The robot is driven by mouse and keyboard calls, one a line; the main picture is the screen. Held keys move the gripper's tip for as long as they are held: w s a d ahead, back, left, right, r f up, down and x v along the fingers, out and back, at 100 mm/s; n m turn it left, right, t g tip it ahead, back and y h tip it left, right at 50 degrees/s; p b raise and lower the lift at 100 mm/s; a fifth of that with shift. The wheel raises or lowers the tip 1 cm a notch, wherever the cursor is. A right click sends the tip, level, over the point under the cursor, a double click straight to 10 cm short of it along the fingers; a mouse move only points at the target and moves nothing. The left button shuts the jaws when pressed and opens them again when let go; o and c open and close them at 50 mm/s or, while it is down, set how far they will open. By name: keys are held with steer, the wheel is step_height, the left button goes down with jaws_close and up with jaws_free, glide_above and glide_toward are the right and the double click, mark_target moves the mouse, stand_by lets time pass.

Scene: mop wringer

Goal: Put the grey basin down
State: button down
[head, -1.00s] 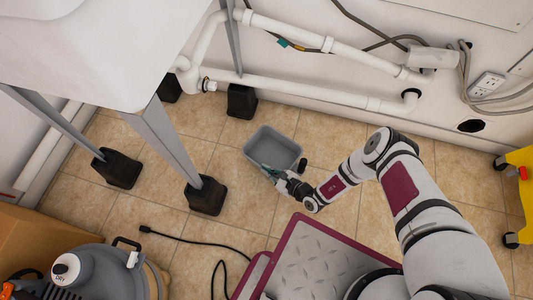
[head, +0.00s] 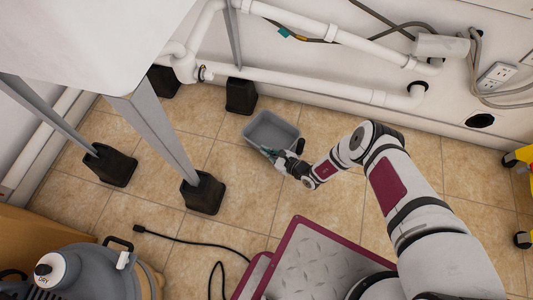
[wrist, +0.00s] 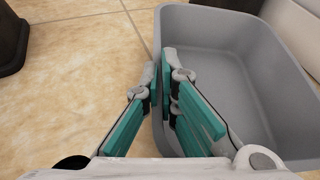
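The grey basin (head: 286,128) is an open, empty rectangular tub, upright over the tiled floor below the white pipes. It also fills the right half of the wrist view (wrist: 285,75). My gripper (head: 268,152) is at the basin's near left side. In the wrist view its teal-padded fingers (wrist: 163,85) stand on either side of the basin's left wall, closed on it, one outside and one inside. I cannot tell whether the basin's underside touches the floor.
Dark table feet (head: 203,193) stand on the left, one (head: 241,96) close to the basin. The white pipe (head: 315,87) runs along the wall behind. A grey vacuum (head: 85,270) and black cable (head: 185,240) lie at front left.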

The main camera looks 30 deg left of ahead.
steer(key=c, duration=1.8)
jaws_free()
steer(key=p+v, duration=0.5)
steer(key=v, duration=0.7)
steer(key=shift+w+r, duration=0.1)
